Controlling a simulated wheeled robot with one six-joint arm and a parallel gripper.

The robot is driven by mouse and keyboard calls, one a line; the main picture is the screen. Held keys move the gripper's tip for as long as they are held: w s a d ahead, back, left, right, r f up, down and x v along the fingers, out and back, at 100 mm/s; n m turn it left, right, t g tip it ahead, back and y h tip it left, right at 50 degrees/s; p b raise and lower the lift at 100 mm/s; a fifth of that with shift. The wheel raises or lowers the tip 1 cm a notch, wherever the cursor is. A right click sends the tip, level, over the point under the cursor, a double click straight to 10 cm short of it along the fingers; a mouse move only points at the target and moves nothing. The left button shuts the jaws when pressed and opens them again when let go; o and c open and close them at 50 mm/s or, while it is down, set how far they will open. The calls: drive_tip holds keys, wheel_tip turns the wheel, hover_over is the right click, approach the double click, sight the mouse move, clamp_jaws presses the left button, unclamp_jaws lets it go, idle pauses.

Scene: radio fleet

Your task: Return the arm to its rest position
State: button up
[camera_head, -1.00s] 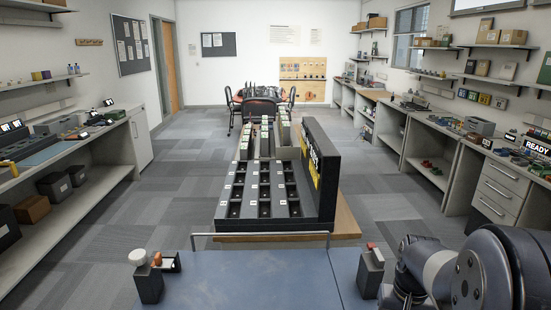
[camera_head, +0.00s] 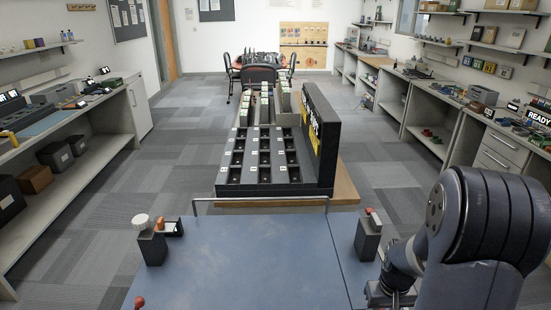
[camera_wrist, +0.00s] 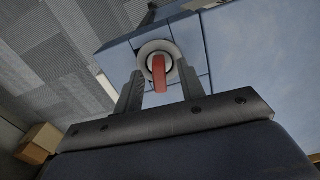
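My arm is folded at the right of the head view, with its large dark joint (camera_head: 490,215) raised. My gripper (camera_wrist: 160,88) shows in the wrist view with its two dark fingers apart. A red piece with a pale ring around it (camera_wrist: 158,70) appears between the fingers. I see a gap on each side of it, and cannot tell how far beyond the fingertips it is. In the head view the fingertips cannot be made out; the lower arm hangs beside the right edge of my blue deck.
A black slotted rack (camera_head: 262,165) stands on a wooden base just ahead. Benches line the left (camera_head: 85,130) and right (camera_head: 455,115) walls. Chairs (camera_head: 262,75) stand around a table at the back. Grey carpet (camera_head: 175,160) is clear on both sides of the rack.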

drive_tip(key=shift+n, duration=0.6)
